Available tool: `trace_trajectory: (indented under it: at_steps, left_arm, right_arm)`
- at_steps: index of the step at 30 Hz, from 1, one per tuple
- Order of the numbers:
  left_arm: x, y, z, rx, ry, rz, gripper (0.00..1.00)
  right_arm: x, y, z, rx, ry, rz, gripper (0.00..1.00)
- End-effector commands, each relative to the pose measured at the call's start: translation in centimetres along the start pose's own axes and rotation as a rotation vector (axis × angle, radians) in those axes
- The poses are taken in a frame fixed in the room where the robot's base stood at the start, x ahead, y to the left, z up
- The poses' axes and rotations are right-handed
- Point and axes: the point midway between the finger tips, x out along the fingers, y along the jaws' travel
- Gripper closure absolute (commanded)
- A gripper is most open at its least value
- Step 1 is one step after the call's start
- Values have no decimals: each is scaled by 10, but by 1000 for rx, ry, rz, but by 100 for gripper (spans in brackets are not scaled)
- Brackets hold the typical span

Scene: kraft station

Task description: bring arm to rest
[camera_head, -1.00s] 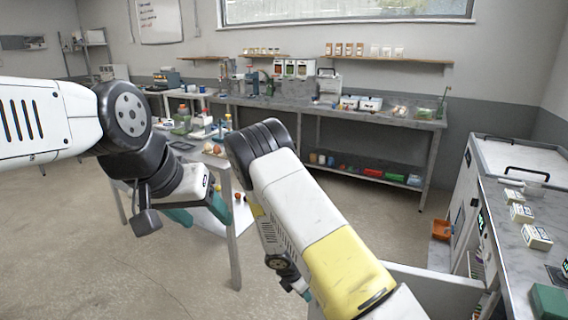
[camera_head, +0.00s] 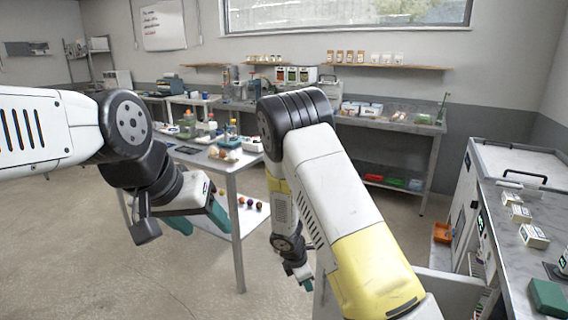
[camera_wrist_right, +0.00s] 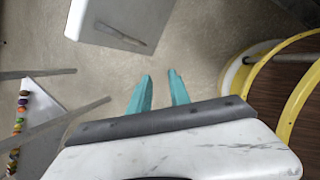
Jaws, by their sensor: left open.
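My left arm comes in from the left, and its left gripper (camera_head: 199,219), with teal fingers pointing down, is open and empty beside the near table. My right arm (camera_head: 335,190) reaches up to a raised, dark elbow joint and bends down from there. Its right gripper (camera_head: 304,282) hangs low over the floor, partly hidden by the arm. The right wrist view shows its two teal fingertips (camera_wrist_right: 160,76) apart, with bare floor between them and nothing held.
A metal table (camera_head: 245,162) with bottles on top and small round items below stands close behind my left gripper. A marble counter (camera_head: 510,255) with small boxes is at the right. A long bench (camera_head: 395,125) runs along the back. Floor is clear at the lower left.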

Motion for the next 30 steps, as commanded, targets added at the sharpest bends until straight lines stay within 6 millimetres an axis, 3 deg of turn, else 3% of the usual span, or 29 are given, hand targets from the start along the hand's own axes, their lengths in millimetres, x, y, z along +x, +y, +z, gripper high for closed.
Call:
trace_trajectory:
  at_steps: [5,14,21,30]
  left_arm:
    - [0,0,0,0,0,0,40]
    - [0,0,0,0,0,0,40]
    - [0,0,0,0,0,0,40]
    - [0,0,0,0,0,0,40]
  right_arm:
    - [-46,6,25,216,38,18,77]
    - [-162,-10,86,766,165,33,77]
    - [-252,-53,124,1176,297,25,77]
    - [-343,-127,141,1607,489,7,77]
